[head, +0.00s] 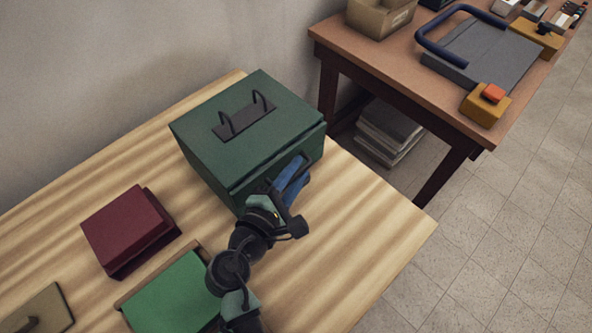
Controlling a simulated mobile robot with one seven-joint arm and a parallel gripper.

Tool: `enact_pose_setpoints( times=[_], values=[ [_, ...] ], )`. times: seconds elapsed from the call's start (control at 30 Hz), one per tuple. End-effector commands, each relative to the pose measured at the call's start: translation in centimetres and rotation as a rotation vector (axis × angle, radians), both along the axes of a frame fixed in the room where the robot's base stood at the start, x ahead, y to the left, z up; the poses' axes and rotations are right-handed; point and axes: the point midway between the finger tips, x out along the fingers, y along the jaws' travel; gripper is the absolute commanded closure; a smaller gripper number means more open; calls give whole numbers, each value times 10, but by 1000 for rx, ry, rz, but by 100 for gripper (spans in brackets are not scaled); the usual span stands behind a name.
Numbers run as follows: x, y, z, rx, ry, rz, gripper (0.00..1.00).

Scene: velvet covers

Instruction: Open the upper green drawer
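A dark green box-shaped unit (212,158) stands on the striped wooden table, with a dark carry handle (243,116) on top. Its front faces the lower right. A seam or narrow ledge runs along the front just below the top. My gripper (292,178) is right at this front, towards its right part, and hides much of it. Blue parts show at the gripper's end. I cannot tell whether its fingers touch the upper drawer or hold a pull, nor how far they are apart. No clear gap from a pulled-out drawer shows.
A dark red box (127,229) and a bright green panel in a wooden frame (172,292) lie left of my arm. The wooden table (370,225) is clear on the right. A second brown table (410,85) with boxes stands beyond.

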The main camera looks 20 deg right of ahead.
Motion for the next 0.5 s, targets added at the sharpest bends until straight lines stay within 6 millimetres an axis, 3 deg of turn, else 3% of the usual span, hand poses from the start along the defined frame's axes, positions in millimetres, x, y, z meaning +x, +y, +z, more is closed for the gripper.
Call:
enact_pose_setpoints(
  times=[0.07,0.23,0.5],
  values=[
    [0,0,0,0,0,0,75],
    [0,0,0,0,0,0,100],
    [0,0,0,-1,0,-1,100]
  ],
)
